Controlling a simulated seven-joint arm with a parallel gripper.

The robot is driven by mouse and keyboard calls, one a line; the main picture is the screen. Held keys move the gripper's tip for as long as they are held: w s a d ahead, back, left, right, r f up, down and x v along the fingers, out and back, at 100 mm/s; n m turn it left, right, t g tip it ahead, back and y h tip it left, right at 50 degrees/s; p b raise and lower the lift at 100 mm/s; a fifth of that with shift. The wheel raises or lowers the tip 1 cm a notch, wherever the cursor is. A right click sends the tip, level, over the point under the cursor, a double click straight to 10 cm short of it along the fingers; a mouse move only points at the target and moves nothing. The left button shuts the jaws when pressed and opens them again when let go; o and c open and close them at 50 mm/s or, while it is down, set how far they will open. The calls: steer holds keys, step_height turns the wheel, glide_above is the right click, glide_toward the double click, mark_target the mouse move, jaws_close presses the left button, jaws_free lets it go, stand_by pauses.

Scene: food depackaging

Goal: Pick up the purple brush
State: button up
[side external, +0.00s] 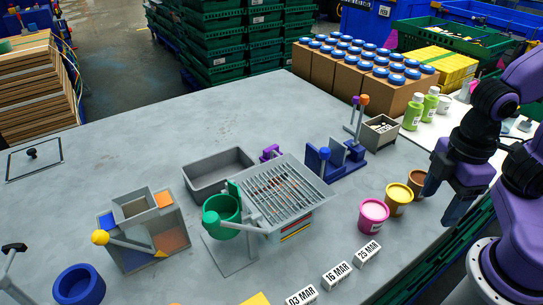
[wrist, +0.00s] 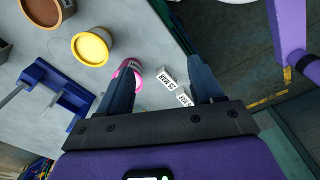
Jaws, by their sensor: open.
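A small purple object (side external: 270,153) shows behind the slatted grill box in the side view, beside the grey tray; it is partly hidden, and I cannot tell for sure that it is the brush. Upright handles with a purple top (side external: 355,100) and an orange top (side external: 364,99) stand by a small grey bin; whether one is a brush is too small to tell. My gripper (side external: 438,207) is open and empty, above the table's right edge near the brown tub. In the wrist view, my gripper (wrist: 160,66) has its fingers apart; no brush shows there.
Pink (side external: 373,215), yellow (side external: 398,199) and brown (side external: 417,183) tubs stand left of my gripper. A blue fixture (side external: 335,160), the slatted grill box (side external: 285,190) and the grey tray (side external: 218,170) lie farther left. Date blocks (side external: 337,275) line the front. The table's far left is mostly clear.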

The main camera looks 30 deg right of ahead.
steer(key=w+a+r+m, duration=0.3)
steer(key=w+a+m, duration=0.4)
steer(key=w, duration=0.4)
steer(key=m, duration=2.2)
glide_above(273, 147)
step_height(273, 147, down, 17)
steer(key=shift+r, duration=0.1)
steer(key=c, duration=1.1)
